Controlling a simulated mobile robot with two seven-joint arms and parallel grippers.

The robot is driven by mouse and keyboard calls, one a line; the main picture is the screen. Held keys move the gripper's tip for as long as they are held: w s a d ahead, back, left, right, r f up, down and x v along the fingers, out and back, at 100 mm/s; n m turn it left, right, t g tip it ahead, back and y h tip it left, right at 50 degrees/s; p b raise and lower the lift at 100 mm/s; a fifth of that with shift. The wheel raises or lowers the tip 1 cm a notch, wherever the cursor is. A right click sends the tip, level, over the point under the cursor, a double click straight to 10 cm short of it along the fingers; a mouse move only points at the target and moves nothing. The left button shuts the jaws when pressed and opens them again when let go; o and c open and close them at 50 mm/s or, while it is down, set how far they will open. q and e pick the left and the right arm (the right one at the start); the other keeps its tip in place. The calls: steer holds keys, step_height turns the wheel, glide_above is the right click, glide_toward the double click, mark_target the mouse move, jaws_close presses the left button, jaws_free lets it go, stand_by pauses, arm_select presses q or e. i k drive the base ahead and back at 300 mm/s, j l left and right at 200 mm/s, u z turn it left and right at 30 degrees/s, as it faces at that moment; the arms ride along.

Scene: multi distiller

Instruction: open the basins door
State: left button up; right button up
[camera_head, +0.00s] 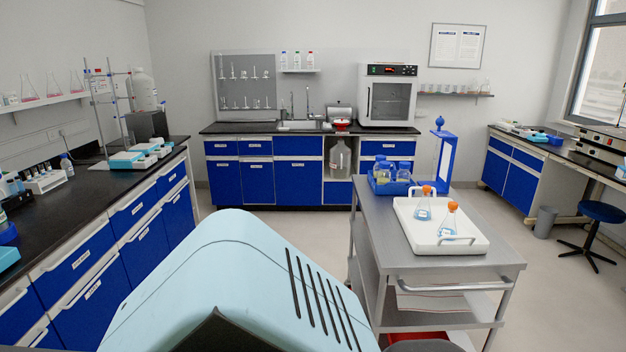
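The basin (303,125) is set in the black counter on the far wall, with tall taps behind it. Below it is a wide blue cabinet door (298,182) under a blue front panel (298,146); the door looks closed. To its left are narrower blue doors (257,182). To its right is an open bay with a large glass bottle (340,158). All of this stands across the room from me. Neither of my grippers shows in the head view.
A metal cart (446,258) with a white tray (425,236) of orange-capped flasks stands at the right front. A blue-fronted bench (80,258) runs along the left. Floor is clear before the far cabinets. A stool (597,212) stands at right.

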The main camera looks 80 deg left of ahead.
mark_target(224, 171)
steer(key=u, duration=3.2)
steer(key=z, duration=0.15)
steer(key=i, duration=5.5)
steer(key=l, duration=0.1)
